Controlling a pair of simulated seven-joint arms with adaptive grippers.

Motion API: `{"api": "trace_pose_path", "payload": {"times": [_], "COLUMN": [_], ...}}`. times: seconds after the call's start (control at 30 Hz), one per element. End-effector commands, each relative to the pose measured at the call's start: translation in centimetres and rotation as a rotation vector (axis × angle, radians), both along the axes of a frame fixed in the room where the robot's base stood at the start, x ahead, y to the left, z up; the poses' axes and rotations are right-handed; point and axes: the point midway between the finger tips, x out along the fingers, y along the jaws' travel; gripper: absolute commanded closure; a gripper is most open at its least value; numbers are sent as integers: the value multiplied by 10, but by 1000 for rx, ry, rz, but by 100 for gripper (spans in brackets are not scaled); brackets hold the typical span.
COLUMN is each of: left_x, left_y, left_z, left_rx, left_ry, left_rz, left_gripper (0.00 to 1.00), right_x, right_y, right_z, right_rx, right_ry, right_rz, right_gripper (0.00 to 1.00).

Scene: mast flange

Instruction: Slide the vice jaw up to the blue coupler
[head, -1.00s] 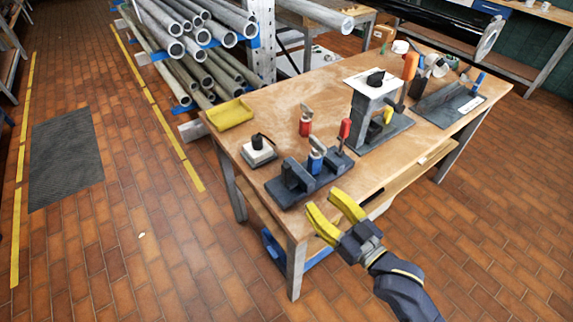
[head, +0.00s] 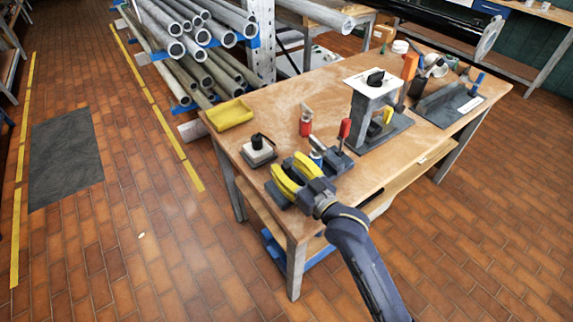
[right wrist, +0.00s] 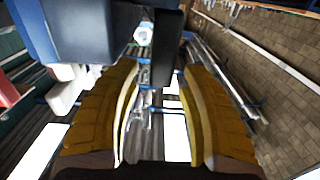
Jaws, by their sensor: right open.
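The dark grey vice (head: 338,162) stands on the near side of the wooden table. The blue coupler (head: 316,158), with a silvery top, is upright at the vice and partly hidden by my right gripper. In the right wrist view the coupler seems to be the large blue shape (right wrist: 85,28) at the top left. My right gripper (head: 285,168) has yellow fingers, spread and open over the vice's left end, hiding the vice jaw in the head view. In the right wrist view a dark block (right wrist: 166,45), probably the jaw, shows at the top between the fingertips. My left gripper is not in view.
A red-handled lever (head: 344,129) stands behind the vice.

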Motion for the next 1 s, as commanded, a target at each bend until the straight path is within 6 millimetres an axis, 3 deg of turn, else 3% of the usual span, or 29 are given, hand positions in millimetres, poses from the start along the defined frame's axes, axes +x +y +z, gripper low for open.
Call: {"api": "trace_pose_path", "payload": {"times": [0.43, 0.83, 1.0], "left_x": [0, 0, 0], "left_y": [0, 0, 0], "left_z": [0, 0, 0], "left_rx": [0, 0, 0], "left_ry": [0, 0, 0], "left_rz": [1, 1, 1], "left_gripper": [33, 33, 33], "right_x": [4, 4, 4], "right_y": [3, 3, 3], "right_z": [0, 0, 0], "right_rx": [0, 0, 0], "right_ry": [0, 0, 0], "right_rz": [0, 0, 0], "right_gripper": [54, 100, 100]}}
